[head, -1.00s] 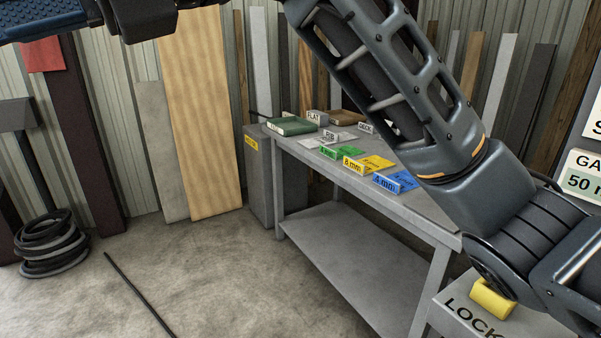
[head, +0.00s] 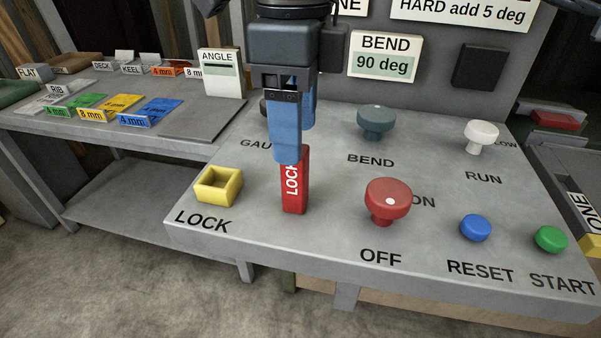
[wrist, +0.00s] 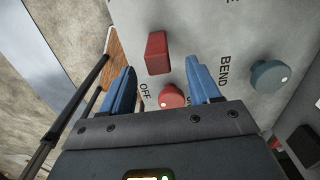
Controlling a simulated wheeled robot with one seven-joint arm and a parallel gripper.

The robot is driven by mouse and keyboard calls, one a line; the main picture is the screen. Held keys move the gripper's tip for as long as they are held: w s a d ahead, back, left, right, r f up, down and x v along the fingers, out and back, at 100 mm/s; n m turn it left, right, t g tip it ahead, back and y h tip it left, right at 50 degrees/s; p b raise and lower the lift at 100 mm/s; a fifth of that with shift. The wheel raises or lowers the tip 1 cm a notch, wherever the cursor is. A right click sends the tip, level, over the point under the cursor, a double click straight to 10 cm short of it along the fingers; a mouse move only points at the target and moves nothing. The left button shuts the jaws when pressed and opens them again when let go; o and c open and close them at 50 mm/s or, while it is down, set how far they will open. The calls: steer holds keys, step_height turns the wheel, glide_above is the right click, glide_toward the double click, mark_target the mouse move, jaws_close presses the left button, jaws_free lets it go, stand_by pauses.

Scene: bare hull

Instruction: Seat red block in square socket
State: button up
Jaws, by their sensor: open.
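The red block (head: 296,188), lettered LOCK, stands upright on the grey control panel. The yellow square socket (head: 219,186) sits to its left above the word LOCK and looks empty. My gripper (head: 287,155) points down over the red block, its blue fingers overlapping the block's top in the head view. In the wrist view my gripper (wrist: 161,66) is open, and the red block (wrist: 158,48) shows in the gap between the fingertips. No finger is closed on it. The socket is not seen in the wrist view.
A red OFF knob (head: 388,198) stands close to the right of the block. A BEND knob (head: 376,121), a white RUN knob (head: 481,134), and blue (head: 475,227) and green (head: 551,239) buttons are further right. A bench (head: 130,133) with coloured tags stands left.

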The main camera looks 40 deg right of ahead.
mark_target(295, 169)
step_height(295, 169, down, 6)
steer(key=shift+a+f+p, duration=0.1)
steer(key=shift+f+p, duration=0.15)
steer(key=shift+p, duration=0.4)
steer(key=shift+c, duration=0.3)
steer(key=c, duration=1)
